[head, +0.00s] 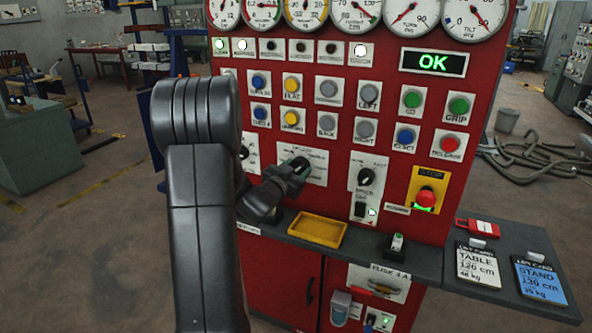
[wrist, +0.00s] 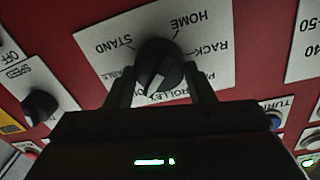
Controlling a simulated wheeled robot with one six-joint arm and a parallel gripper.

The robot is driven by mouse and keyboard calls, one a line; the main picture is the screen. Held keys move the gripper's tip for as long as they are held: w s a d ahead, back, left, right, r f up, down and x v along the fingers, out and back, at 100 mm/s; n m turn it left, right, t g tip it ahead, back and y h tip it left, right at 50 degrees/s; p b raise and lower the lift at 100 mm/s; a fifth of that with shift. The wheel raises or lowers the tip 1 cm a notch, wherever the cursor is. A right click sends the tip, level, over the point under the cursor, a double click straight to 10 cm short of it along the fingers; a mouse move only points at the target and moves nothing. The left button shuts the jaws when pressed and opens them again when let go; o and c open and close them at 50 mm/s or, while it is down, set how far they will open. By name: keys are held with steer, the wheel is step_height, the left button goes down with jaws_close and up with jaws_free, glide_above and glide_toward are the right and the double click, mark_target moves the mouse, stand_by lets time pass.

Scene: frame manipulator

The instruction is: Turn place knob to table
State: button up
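The place knob (wrist: 158,65) is a black rotary knob on a white plate (wrist: 205,18) with the labels STAND, HOME, RACK, TROLLEY and a partly hidden TABLE. Its white mark points down and slightly left in the wrist view, by the left end of TROLLEY. My gripper (wrist: 160,75) has one finger on each side of the knob, with narrow gaps visible, so it looks open around it. In the head view my gripper (head: 291,172) is at the panel and hides most of the knob.
A red panel (head: 340,150) carries gauges, buttons, a speed knob (wrist: 40,106) and an emergency stop (head: 427,197). A yellow tray (head: 318,230) sits on the ledge below my gripper. A TABLE card (head: 478,267) and a blue STAND card (head: 541,281) lie at right. The display (head: 433,62) reads OK.

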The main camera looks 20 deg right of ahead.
steer(key=shift+f+m+b, duration=0.1)
steer(key=shift+m+b, duration=0.2)
steer(key=shift+b, duration=0.1)
steer(key=m+b, duration=0.2)
steer(key=b, duration=0.1)
steer(key=shift+f, duration=0.15)
steer(key=m+b, duration=0.4)
steer(key=m, duration=0.2)
steer(key=shift+s+d+y, duration=0.1)
steer(key=shift+y, duration=0.2)
steer(key=shift+b, duration=0.3)
steer(key=o, duration=1)
steer(key=shift+r, duration=0.2)
steer(key=v, duration=1.4)
